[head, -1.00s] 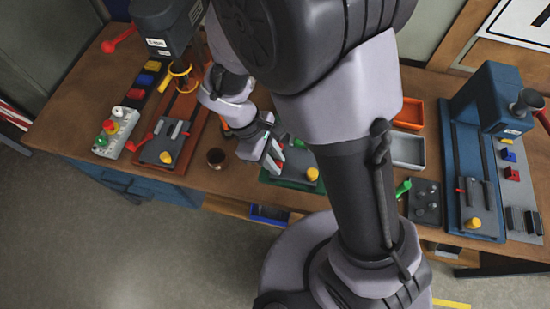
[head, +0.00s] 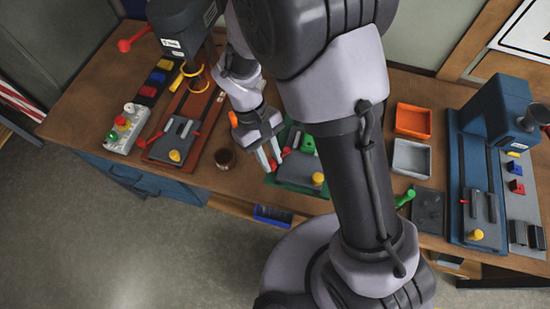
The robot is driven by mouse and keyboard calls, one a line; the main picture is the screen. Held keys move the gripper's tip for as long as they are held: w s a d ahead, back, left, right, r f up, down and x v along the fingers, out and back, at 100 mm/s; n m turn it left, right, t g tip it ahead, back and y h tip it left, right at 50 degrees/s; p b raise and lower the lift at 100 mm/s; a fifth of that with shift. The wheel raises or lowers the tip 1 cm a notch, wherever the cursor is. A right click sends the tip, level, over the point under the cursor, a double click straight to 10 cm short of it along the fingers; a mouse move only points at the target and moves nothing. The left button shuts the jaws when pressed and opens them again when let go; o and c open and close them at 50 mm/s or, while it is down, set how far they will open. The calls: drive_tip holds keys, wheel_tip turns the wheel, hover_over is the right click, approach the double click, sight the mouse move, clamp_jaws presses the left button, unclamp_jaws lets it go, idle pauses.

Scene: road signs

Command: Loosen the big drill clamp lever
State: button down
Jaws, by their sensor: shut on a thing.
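A green-based machine (head: 284,183) with a grey vise stands mid-bench, partly hidden behind my arm. A red lever (head: 273,164) shows at its left side. My gripper (head: 269,156) points down at this lever and is shut on it; the fingers partly hide it. A yellow knob (head: 318,179) sits at the vise's front. A red-based drill (head: 187,107) at left has a dark head, a vise and a red lever (head: 151,139). A blue drill (head: 490,110) at right has a vise with a small red lever (head: 463,201). I cannot tell which drill is the big one.
A button box (head: 125,128) is at the far left. Orange (head: 412,120) and grey (head: 410,158) trays and a green-handled tool (head: 405,197) lie right of my arm. The floor in front is clear.

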drive_tip(key=shift+w+a+m+y, duration=0.4)
drive_tip(key=shift+w+m, duration=0.1)
drive_tip(key=shift+m, duration=0.5)
drive_tip(key=shift+w, duration=0.1)
drive_tip(key=c, duration=1.2)
unclamp_jaws()
drive_tip(key=shift+a, duration=0.1)
drive_tip(key=shift+c, duration=0.2)
drive_tip(key=p+v, duration=0.4)
drive_tip(key=v, duration=1.3)
drive_tip(key=shift+w+r, duration=0.2)
drive_tip(key=shift+w, duration=0.05)
